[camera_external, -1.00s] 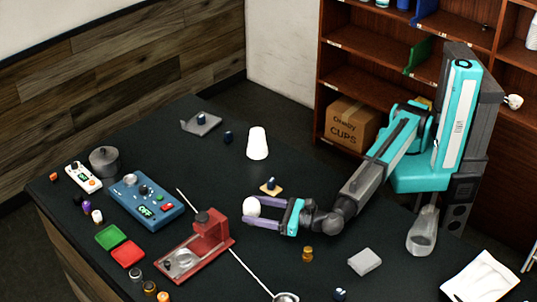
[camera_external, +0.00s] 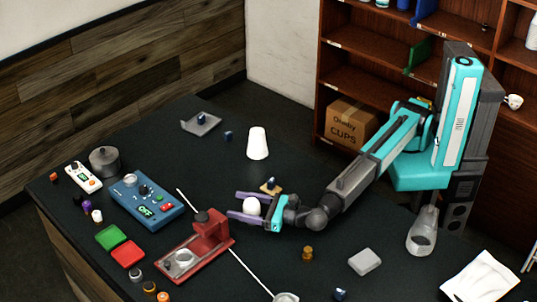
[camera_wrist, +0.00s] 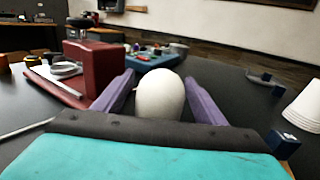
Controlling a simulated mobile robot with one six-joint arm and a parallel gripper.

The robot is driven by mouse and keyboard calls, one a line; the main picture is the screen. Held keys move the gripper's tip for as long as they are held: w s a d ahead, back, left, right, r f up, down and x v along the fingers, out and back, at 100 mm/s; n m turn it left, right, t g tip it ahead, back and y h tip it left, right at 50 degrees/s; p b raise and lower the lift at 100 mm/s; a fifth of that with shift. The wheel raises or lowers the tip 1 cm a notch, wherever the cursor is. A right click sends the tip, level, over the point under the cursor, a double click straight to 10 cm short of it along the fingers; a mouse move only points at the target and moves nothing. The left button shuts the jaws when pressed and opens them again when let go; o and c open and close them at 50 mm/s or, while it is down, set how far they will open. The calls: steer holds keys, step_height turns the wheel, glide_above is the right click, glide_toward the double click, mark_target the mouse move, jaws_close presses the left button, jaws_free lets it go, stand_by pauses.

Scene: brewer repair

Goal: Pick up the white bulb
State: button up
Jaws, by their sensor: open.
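The white bulb (camera_external: 252,207) is a smooth rounded shape on the dark tabletop. My gripper (camera_external: 239,205) is low over the table, with its two purple fingers on either side of the bulb. In the wrist view the bulb (camera_wrist: 160,95) stands between the fingers (camera_wrist: 158,92), close to the palm. The fingers are spread apart, and a dark gap shows on both sides of the bulb. The palm edge hides the bulb's lower part.
A red stand (camera_external: 207,232) is close at the left of my gripper, with a thin rod beside it. A small tan board (camera_external: 271,189) with a dark knob lies just behind my gripper. White stacked cups (camera_external: 257,143) stand farther back. A blue control box (camera_external: 146,200) is at the left.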

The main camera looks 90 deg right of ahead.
stand_by(0.4)
steer(key=c, duration=1.2)
steer(key=shift+r, duration=0.2)
steer(key=shift+r, duration=1.15)
steer(key=s+d+r+b, duration=0.2)
steer(key=s+d, duration=0.6)
steer(key=s, duration=0.5)
steer(key=shift+s+d+r, duration=0.15)
steer(key=shift+s+d, duration=0.1)
steer(key=shift+s, duration=0.05)
